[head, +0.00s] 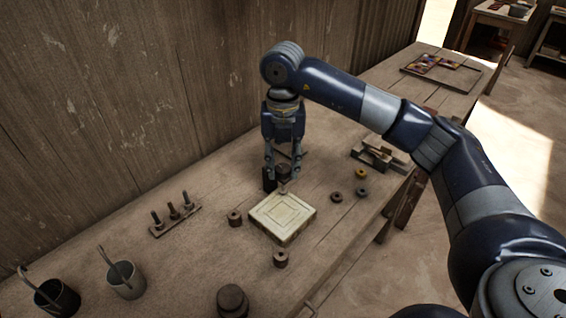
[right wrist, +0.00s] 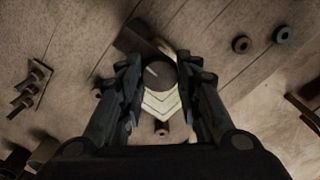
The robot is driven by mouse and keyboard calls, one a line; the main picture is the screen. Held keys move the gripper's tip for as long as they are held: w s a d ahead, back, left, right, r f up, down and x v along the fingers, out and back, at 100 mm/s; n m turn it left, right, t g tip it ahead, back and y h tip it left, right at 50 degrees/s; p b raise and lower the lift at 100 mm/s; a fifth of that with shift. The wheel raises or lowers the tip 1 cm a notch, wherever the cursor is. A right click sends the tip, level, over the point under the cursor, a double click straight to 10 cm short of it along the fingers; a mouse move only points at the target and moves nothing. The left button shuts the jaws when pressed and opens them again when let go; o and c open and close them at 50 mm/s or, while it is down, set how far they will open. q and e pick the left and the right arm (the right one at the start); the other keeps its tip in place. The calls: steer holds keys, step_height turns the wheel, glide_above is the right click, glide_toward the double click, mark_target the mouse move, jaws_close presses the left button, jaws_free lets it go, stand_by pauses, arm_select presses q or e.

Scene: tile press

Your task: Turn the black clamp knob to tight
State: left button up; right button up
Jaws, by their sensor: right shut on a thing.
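The black clamp knob (head: 284,171) is dark and round, at the back edge of a pale square tile or mould (head: 284,209) on the bench. In the right wrist view the knob (right wrist: 160,76) shows from above with a short pale mark on its top, pointing to the upper left. My right gripper (head: 283,174) comes straight down over the knob, with one finger on each side, and is shut on it. The pale tile (right wrist: 160,103) shows just below the knob there. The lower part of the clamp is mostly hidden. My left gripper is out of view.
Small rings, one of them brown (head: 235,217), lie around the tile. A rack of pegs (head: 176,218) and two cups stand at the left, including a grey cup (head: 127,284). A wooden tool (head: 380,155) lies at the right. A plank wall (head: 160,90) bounds the back.

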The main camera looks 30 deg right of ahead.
mark_target(283, 168)
steer(key=shift+w+r, duration=0.1)
steer(key=o, duration=1.1)
step_height(283, 168, up, 12)
steer(key=shift+f, duration=0.1)
